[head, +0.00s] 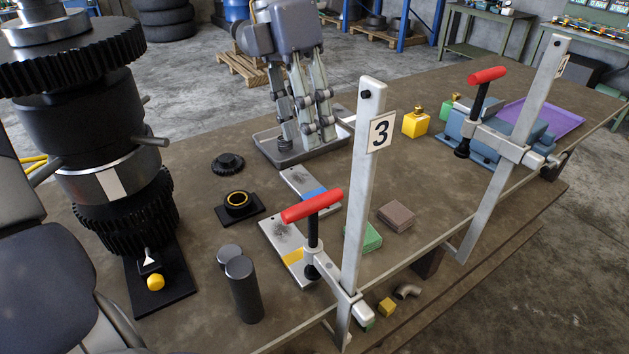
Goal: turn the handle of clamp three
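Clamp three (363,190) is a steel bar clamp with a white plate marked 3. My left gripper (308,138) hangs fingers down over a grey tray (272,150), behind the clamp and well apart from the handle. Its fingers are spread and extended, with nothing visible between them. My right gripper is not in view.
A second clamp (515,135) with a red handle (487,75) stands further right. A tall black gear stack (90,120) fills the left. Dark cylinders (242,290) stand left of clamp three. Metal plates, a green block (370,238) and a brown block (397,216) lie around it.

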